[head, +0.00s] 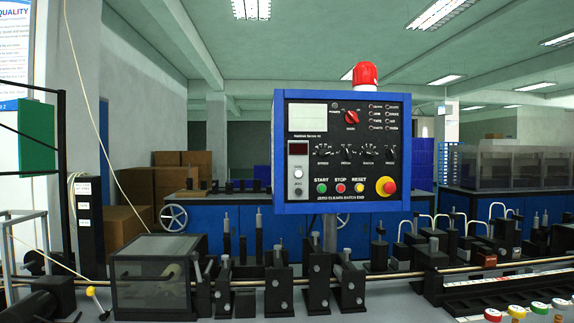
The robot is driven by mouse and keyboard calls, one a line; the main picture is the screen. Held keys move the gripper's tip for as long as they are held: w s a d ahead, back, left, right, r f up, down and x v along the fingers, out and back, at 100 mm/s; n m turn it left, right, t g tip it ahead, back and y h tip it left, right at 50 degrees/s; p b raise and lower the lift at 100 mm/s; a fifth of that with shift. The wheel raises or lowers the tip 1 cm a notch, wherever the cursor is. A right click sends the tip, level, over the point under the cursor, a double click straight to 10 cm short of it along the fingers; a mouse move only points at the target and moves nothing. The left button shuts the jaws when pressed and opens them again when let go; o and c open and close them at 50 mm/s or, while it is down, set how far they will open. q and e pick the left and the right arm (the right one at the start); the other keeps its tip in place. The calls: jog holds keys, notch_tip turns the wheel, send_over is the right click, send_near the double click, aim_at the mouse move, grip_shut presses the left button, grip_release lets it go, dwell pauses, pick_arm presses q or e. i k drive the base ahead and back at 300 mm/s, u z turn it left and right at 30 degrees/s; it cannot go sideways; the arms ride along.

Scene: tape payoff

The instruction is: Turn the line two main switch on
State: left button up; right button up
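A blue-framed control panel (341,185) stands upright in the middle of the head view. A red rotary knob (351,117) sits in its upper part, right of a pale display (308,118). The knob looks tilted, but the marks around it are too small to read, so I cannot tell its position. Below are a row of small black selector knobs and a row of buttons: green start (322,188), red stop (340,188), yellow reset (359,187). A red mushroom button (386,186) on a yellow base is at the lower right. Neither gripper is in view.
A red beacon lamp (365,75) tops the panel. A bench of black fixtures and a long metal rod (400,275) runs beneath it. A clear-sided box (152,285) is at left. Several coloured caps (540,307) stand at lower right. The space before the panel face looks clear.

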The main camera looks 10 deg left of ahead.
aim_at(350, 117)
jog(key=z, duration=0.45)
jog(key=k, duration=0.55)
jog(key=z, duration=1.1)
jog(key=i, duration=0.95)
jog(key=u, duration=0.9)
jog(key=i, duration=0.6)
jog(key=u, duration=0.7)
